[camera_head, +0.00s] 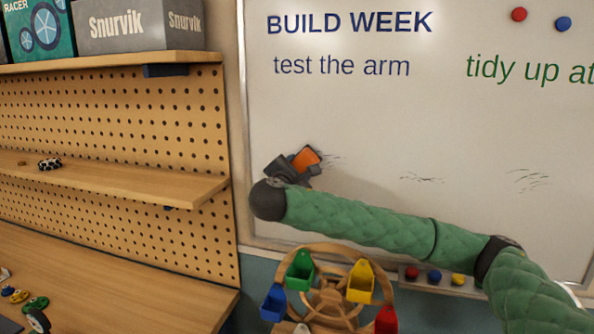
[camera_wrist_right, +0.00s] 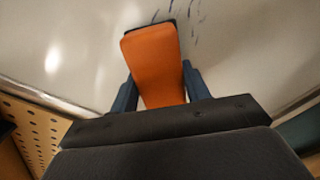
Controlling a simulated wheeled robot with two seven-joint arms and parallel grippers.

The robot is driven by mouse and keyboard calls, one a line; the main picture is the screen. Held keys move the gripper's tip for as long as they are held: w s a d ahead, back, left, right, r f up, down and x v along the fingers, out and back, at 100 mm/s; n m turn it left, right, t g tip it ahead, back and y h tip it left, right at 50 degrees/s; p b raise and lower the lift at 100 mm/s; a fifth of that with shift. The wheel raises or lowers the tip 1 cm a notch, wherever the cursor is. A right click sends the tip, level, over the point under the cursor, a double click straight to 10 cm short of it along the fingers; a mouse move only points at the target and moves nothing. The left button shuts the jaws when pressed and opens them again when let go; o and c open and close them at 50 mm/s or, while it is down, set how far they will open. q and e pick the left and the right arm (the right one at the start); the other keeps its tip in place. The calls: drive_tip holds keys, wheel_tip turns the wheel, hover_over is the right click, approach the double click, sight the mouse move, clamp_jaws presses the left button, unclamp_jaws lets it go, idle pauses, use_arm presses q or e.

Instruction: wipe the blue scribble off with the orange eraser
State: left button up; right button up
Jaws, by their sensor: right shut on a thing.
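My right gripper (camera_head: 292,168) is shut on the orange eraser (camera_head: 306,157), low on the left part of the whiteboard (camera_head: 380,120). In the right wrist view the eraser (camera_wrist_right: 153,62) sits between the two fingers (camera_wrist_right: 160,88), its dark far edge at the board; I cannot tell whether it touches. Broken blue strokes of the scribble (camera_wrist_right: 194,22) show just beyond and beside the eraser. In the head view, faint thin marks (camera_head: 333,158) lie right beside the eraser; the eraser and gripper may hide more. My left gripper is not in view.
Other faint dark marks (camera_head: 421,179) (camera_head: 528,179) lie farther right on the board. A wooden wheel with coloured buckets (camera_head: 330,290) stands below my right arm. A pegboard shelf (camera_head: 110,180) is at the left. Magnets (camera_head: 433,277) sit on the board's ledge.

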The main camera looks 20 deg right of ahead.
sight(344, 166)
drive_tip(key=shift+w+d, duration=0.3)
drive_tip(key=shift+w, duration=0.15)
idle(0.3)
drive_tip(key=shift+s+d, duration=0.6)
drive_tip(key=shift+d, duration=0.2)
drive_tip(key=shift+s+d, duration=0.6)
drive_tip(key=shift+d, duration=0.15)
drive_tip(key=shift+s+d, duration=0.65)
drive_tip(key=shift+d, duration=0.4)
drive_tip(key=shift+s+d, duration=0.65)
drive_tip(key=shift+d, duration=0.45)
drive_tip(key=shift+s+d, duration=0.65)
drive_tip(key=shift+d, duration=0.4)
drive_tip(key=shift+a, duration=0.1)
